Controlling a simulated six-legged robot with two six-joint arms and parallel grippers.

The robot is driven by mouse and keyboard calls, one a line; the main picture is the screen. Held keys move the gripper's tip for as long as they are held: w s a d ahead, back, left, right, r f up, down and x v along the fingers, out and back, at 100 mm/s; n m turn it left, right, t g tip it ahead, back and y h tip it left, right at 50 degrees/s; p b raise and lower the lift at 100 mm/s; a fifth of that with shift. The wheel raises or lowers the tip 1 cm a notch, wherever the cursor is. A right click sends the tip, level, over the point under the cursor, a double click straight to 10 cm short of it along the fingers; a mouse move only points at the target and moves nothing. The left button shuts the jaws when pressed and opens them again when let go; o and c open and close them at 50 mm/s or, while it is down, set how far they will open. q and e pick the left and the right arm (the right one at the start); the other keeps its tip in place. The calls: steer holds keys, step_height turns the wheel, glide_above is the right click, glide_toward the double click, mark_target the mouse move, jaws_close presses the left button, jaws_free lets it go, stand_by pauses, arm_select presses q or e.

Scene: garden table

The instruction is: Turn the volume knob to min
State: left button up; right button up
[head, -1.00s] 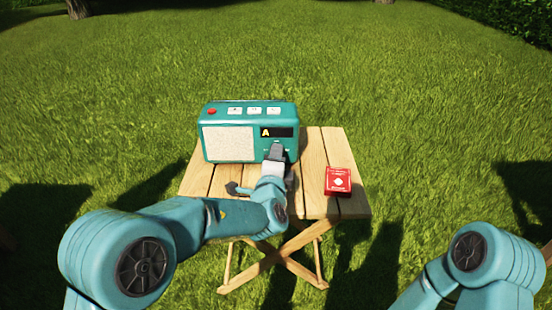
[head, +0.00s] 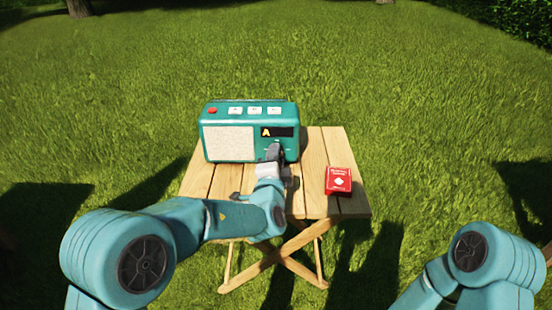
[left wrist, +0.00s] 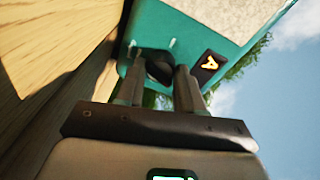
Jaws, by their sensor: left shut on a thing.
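A teal radio (head: 248,112) stands upright at the back of the wooden table, with a pale speaker panel on its left and a dark display showing an "A" on its right. My left gripper (head: 275,153) is at the radio's front, below the display, and hides the knob in the head view. In the left wrist view, a dark round knob (left wrist: 160,68) shows at the fingertips of my left gripper (left wrist: 158,84), which is shut on it. The knob's pointer position cannot be read. My right gripper is out of view; only its arm shows at lower right.
The folding wooden table (head: 312,168) stands on grass. A red box (head: 339,180) lies on its right part, right of my left gripper. The red button (head: 212,111) and several white buttons are on the radio's top. Bare boards lie between radio and box.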

arm_select(q)
steer(key=shift+a, duration=0.1)
steer(key=o, duration=1)
steer(key=shift+o, duration=0.2)
steer(key=s+a, duration=0.1)
steer(key=s, duration=1.5)
steer(key=shift+a+r, duration=0.3)
steer(key=shift+a, duration=0.05)
steer(key=shift+s, duration=0.1)
